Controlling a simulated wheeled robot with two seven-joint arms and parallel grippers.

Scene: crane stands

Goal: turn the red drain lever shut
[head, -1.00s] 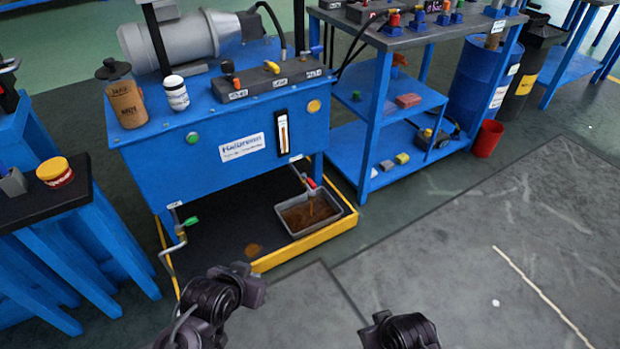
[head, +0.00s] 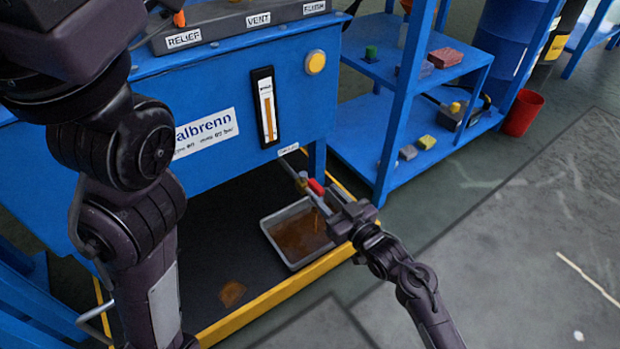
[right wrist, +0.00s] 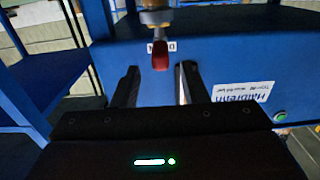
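The red drain lever (head: 316,187) is on the drain valve at the lower front of the blue tank (head: 225,100). In the right wrist view, the lever (right wrist: 160,60) hangs from a brass-coloured fitting (right wrist: 157,20) in front of the drain label, which appears upside down. My right gripper (head: 327,198) is open beside the lever in the head view. In the right wrist view its two fingers (right wrist: 160,70) are apart, with the lever between their tips in the picture; I see no contact. My left arm crosses the left of the head view; its gripper is out of frame.
A grey pan (head: 272,240) of brown liquid stands below the valve on the yellow-edged drip tray (head: 245,321). A brown spill (head: 232,293) lies on the tray. A blue shelf (head: 345,140) and red bucket (head: 522,113) stand to the right.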

